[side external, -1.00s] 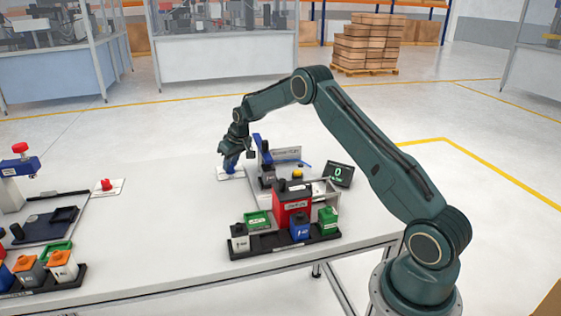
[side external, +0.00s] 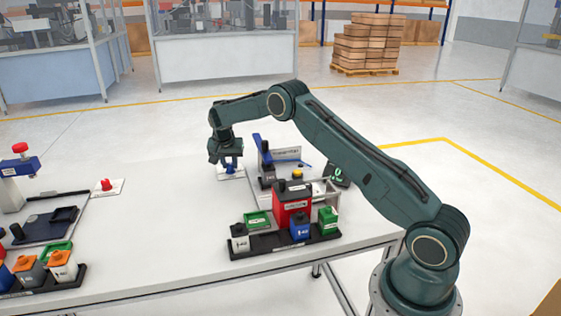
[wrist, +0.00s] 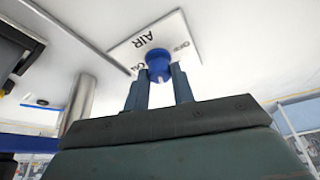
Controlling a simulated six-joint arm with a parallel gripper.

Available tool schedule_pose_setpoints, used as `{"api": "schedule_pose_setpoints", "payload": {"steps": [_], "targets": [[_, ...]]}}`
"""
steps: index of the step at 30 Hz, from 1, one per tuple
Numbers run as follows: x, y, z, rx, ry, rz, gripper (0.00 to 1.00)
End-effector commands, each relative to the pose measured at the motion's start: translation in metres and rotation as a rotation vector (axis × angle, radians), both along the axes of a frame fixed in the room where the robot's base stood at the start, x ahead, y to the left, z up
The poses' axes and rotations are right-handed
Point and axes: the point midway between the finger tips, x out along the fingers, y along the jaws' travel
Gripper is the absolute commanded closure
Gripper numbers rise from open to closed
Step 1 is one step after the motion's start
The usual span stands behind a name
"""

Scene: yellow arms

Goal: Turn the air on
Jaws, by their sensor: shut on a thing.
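The air valve is a blue knob (side external: 231,168) on a white plate (side external: 222,177) at the back of the table. In the wrist view the knob (wrist: 158,63) sits between my two fingertips, and the plate (wrist: 160,30) reads AIR, with OFF on the right and ON on the left of the knob. A small white mark shows on the knob's near side; I cannot tell which label it points at. My gripper (side external: 227,160) is shut on the knob from above. In the wrist view my gripper's fingers (wrist: 158,88) are on both sides of it.
A blue upright part (side external: 262,150) of the station stands just right of the knob. A dark display (side external: 338,176) is further right. A black rack (side external: 285,240) with coloured boxes lies in front.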

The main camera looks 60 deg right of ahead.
Motion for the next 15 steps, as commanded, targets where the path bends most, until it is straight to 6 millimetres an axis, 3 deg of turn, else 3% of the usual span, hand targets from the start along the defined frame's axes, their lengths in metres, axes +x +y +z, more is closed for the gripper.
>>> {"api": "schedule_pose_setpoints", "payload": {"steps": [15], "targets": [[0.0023, 0.001, -0.0003, 0.001, 0.0, -0.302, 0.98]]}}
